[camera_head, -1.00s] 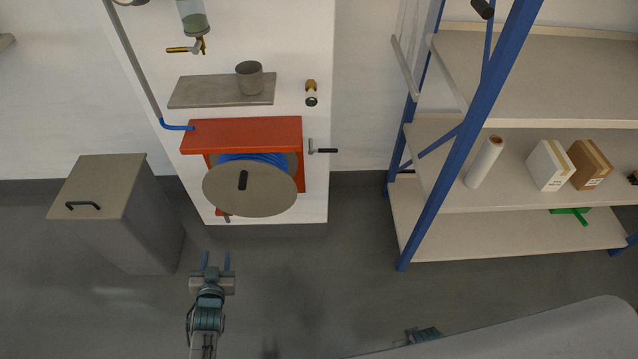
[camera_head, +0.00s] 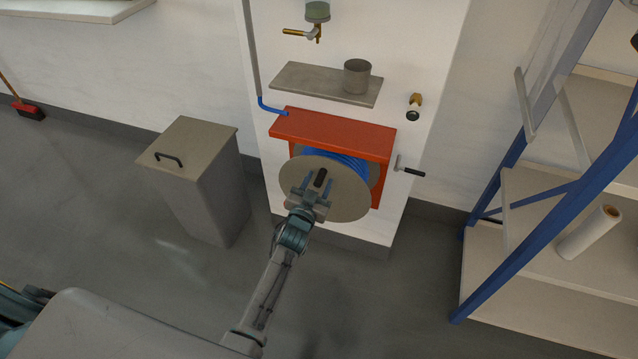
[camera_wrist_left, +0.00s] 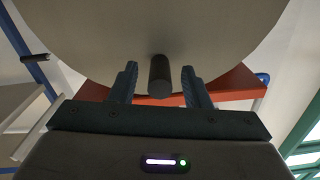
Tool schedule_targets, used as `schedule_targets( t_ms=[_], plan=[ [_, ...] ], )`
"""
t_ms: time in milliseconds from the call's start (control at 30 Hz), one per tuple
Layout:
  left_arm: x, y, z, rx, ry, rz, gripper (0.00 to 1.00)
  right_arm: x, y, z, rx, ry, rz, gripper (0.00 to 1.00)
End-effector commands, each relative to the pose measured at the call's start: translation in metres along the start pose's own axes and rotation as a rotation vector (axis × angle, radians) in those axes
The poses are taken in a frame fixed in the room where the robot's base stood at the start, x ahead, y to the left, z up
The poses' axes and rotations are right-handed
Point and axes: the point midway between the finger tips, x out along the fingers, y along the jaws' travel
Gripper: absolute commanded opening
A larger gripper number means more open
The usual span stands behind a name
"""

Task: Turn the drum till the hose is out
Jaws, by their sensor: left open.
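The hose drum (camera_head: 345,193) is a round beige disc with blue hose (camera_head: 338,160) wound behind it, under a red bracket (camera_head: 335,133) on the white wall panel. A black knob (camera_head: 320,177) sticks out of the disc. My left gripper (camera_head: 317,185) is open at the disc's face, its two fingers on either side of the knob. In the left wrist view the knob (camera_wrist_left: 160,76) stands between the open fingers (camera_wrist_left: 160,85), with a gap on each side. The drum (camera_wrist_left: 160,30) fills the top of that view. My right gripper is not in view.
A lidded grey bin (camera_head: 205,190) stands left of the drum. A small crank (camera_head: 409,170) sticks out right of the bracket. A shelf with a grey cup (camera_head: 357,77) is above. A blue-framed rack (camera_head: 540,230) stands at the right. Floor before the panel is clear.

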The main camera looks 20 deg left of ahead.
Motion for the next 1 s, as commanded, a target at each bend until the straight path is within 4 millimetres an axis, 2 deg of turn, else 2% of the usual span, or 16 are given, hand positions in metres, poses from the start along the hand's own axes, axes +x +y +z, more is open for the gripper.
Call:
schedule_targets(
  t_ms=[100, 367, 600, 1000],
  plan=[
    [0.006, -0.0001, 0.0002, 0.0, 0.0, 0.0, 0.43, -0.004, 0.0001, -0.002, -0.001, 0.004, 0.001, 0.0],
    [0.0068, -0.0001, -0.0001, 0.0, -0.001, 0.0, 0.43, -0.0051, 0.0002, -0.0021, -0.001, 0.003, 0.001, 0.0],
    [0.0066, -0.0001, 0.0, 0.0, -0.001, 0.0, 0.0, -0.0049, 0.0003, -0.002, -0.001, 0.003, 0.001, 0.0],
    [0.0064, -0.0045, 0.0, -0.042, -0.001, 0.0, 0.0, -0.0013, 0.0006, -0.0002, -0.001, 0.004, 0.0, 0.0]
  ],
)
